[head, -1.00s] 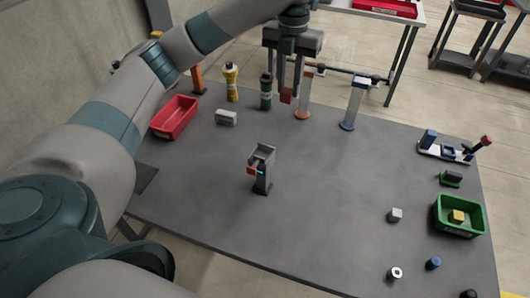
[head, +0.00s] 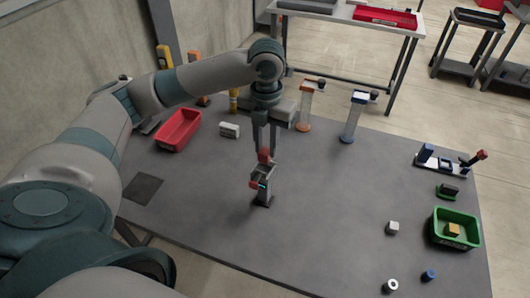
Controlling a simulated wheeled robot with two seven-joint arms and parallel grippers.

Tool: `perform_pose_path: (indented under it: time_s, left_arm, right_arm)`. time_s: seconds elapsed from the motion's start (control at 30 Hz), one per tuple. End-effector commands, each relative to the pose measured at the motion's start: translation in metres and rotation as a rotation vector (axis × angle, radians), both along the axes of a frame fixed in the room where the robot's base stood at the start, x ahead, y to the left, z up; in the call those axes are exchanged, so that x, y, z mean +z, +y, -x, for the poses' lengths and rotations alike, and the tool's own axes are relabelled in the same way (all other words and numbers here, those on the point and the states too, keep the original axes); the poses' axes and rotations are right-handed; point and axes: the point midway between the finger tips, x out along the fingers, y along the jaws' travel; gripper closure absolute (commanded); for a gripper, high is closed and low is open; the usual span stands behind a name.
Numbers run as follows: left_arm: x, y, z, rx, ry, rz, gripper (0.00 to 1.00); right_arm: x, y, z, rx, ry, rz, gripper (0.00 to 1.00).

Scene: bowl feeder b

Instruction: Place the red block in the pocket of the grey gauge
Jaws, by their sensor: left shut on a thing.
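The grey gauge (head: 262,198) stands upright on the table near the middle, a short post on a dark foot with a pocket at its top. A red part and a small cyan light show on its front. My left gripper (head: 265,150) points down over the gauge and is shut on the red block (head: 264,156). The block is at the gauge's top; I cannot tell whether it is inside the pocket or just above it. The fingers hide part of the block. My right gripper is not in view.
A red bin (head: 179,130) and a white block (head: 229,130) lie at the back left. Two posts, orange (head: 304,106) and blue (head: 352,117), stand at the back. A green bin (head: 456,228) and small parts are at the right. The table between is clear.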

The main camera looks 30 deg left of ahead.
Motion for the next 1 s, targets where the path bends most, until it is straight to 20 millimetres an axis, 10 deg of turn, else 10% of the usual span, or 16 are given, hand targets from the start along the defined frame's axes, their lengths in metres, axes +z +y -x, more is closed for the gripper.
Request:
perform_pose_path:
  time_s: [1.0]
  left_arm:
    - [-0.043,0.0,0.005,-0.001,0.0,0.0,0.99]
  right_arm:
    - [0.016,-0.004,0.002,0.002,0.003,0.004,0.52]
